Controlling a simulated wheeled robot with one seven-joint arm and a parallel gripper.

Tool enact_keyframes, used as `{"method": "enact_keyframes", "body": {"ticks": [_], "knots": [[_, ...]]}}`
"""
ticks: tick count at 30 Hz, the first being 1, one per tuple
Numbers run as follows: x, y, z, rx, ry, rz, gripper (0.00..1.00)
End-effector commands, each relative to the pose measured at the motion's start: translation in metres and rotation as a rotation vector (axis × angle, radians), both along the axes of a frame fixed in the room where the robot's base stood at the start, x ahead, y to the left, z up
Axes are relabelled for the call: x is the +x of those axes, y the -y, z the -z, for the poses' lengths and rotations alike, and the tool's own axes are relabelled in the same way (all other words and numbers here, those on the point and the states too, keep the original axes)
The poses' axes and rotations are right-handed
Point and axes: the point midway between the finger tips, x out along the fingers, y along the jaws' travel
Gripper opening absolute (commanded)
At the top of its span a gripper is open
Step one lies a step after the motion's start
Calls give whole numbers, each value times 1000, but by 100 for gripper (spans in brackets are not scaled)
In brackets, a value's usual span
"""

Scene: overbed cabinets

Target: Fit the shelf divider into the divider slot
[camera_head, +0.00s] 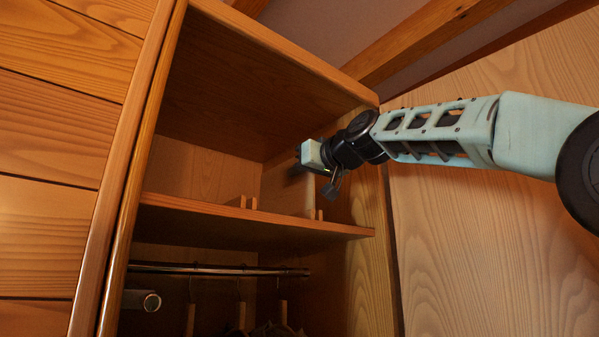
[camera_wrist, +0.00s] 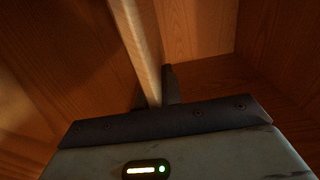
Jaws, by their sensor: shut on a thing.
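My gripper (camera_head: 303,169) is inside the upper compartment of the cabinet, above the shelf, and is shut on the shelf divider (camera_head: 288,188). The divider is a pale, upright wooden panel. In the wrist view my gripper (camera_wrist: 155,92) has the divider (camera_wrist: 142,45) between its dark fingers, and its narrow edge runs away from the jaws. Small wooden blocks stand on the shelf in a left pair (camera_head: 244,202) and a right pair (camera_head: 315,214), like slot guides. The divider's lower edge is close to the right pair; I cannot tell whether it sits between those blocks.
The shelf (camera_head: 220,226) crosses the cabinet below my gripper. A metal rail (camera_head: 210,269) with hangers is under it. The cabinet's right side post (camera_head: 368,260) stands close to my arm. The shelf's left part is clear.

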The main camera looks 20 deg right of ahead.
Motion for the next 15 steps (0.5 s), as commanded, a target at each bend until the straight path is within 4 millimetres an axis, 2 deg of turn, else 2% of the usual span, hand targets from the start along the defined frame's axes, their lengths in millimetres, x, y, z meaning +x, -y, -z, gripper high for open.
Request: {"method": "enact_keyframes", "body": {"ticks": [15], "knots": [[0, 0, 10, 0, 1, 0, 0]]}}
